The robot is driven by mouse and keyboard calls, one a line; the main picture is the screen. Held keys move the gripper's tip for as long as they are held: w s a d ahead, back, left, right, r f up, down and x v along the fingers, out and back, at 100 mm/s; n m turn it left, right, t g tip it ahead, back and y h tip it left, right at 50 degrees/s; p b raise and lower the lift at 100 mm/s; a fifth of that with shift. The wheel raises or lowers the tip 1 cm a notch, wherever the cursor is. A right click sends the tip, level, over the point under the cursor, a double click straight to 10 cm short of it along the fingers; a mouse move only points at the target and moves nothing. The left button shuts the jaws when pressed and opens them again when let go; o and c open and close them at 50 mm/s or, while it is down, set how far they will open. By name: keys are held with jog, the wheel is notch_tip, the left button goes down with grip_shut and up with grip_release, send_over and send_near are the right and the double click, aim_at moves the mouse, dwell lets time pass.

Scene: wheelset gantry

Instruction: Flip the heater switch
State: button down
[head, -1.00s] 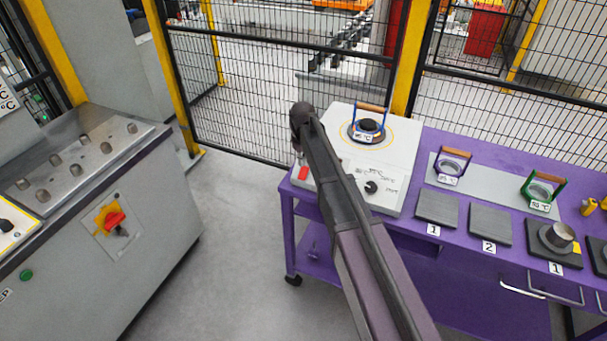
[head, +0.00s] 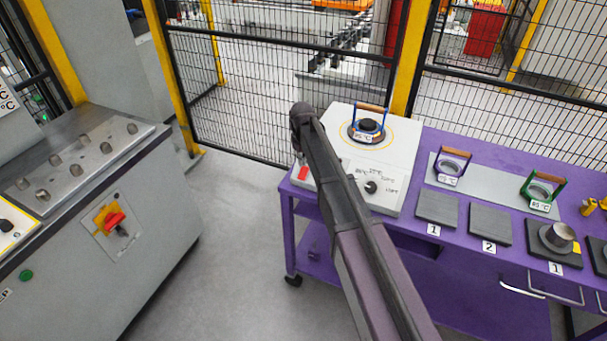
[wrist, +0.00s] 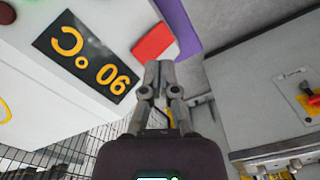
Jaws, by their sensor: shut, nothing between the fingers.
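The heater (head: 395,150) is a white box on the left end of the purple table, with a round plate on top and a dial at its front. Its red switch (head: 303,172) is at the front left corner. In the wrist view the red switch (wrist: 153,42) shows just beyond my fingertips, beside the heater's dark display (wrist: 95,62), which reads 90 °C upside down. My gripper (wrist: 158,68) is shut and empty, its tips close to the switch. I cannot tell whether they touch it. My arm hides part of the heater in the head view.
A ring with a wooden handle (head: 371,107) stands on the heater plate. A mesh fence (head: 280,90) stands behind. A grey cabinet (head: 140,235) is at left, with open floor between.

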aim_at(302, 175)
jog(key=shift+f+b, duration=2.15)
dwell(1.9)
jog(key=shift+r, duration=0.1)
jog(key=shift+r+p, duration=3.45)
jog(key=shift+p, duration=0.1)
jog(key=s+d+m, duration=0.8)
jog(key=s+d, duration=1.5)
jog(key=s, duration=0.2)
jog(key=shift+s, duration=0.4)
